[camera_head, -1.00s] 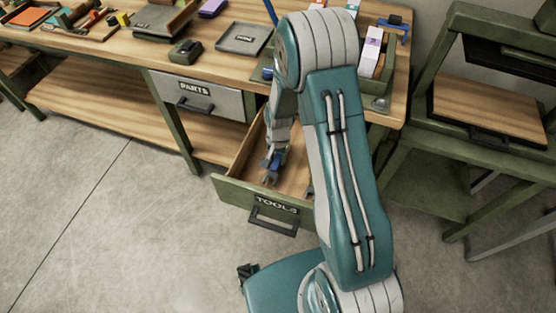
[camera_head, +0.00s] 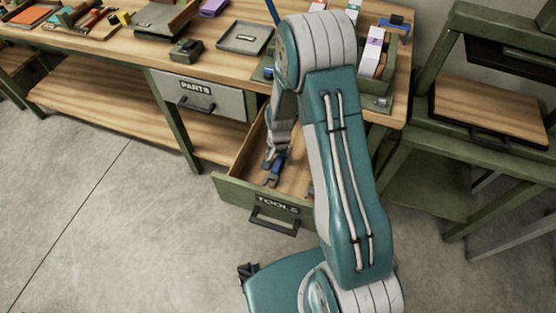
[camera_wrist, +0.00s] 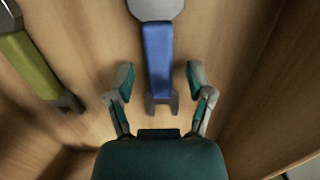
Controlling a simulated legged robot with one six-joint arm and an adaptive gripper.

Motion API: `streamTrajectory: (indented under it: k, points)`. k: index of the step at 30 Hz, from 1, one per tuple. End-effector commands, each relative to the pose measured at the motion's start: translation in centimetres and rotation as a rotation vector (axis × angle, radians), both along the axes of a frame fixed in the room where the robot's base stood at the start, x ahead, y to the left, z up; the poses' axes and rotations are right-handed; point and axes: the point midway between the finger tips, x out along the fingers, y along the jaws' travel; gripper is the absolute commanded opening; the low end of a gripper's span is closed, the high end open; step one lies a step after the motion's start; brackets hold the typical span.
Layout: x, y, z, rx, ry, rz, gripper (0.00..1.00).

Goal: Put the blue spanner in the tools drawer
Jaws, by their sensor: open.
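The blue spanner (camera_wrist: 158,55) lies inside the open tools drawer (camera_head: 230,192), its grey open jaw (camera_wrist: 162,102) toward me in the wrist view. It also shows in the head view (camera_head: 277,165), just past my fingers. My gripper (camera_wrist: 160,80) is open, with one finger on each side of the spanner and a gap to it on both sides. In the head view my gripper (camera_head: 270,160) is low in the drawer. The spanner's far head is cut off by the top of the wrist view. Whether it rests flat on the drawer floor looks likely but is partly hidden.
A green-handled tool (camera_wrist: 28,65) lies in the drawer left of the spanner. The drawer's wooden walls are close on both sides. The closed parts drawer (camera_head: 205,98) is to the left. The bench top (camera_head: 120,50) holds trays and boxes. The floor in front is clear.

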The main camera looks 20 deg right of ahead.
Motion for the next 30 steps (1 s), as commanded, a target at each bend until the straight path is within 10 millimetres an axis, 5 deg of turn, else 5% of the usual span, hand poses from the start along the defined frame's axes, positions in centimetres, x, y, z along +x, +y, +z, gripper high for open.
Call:
streamTrajectory:
  k: [12, 23, 30]
  points:
    - [0.5, -0.3, 8.3, 0.0, -0.005, 0.0, 0.68]
    - [0.5, -0.4, 12.3, 0.001, -0.012, 0.01, 0.68]
    - [-1.8, -0.2, 20.2, -0.008, -0.123, 0.125, 0.68]
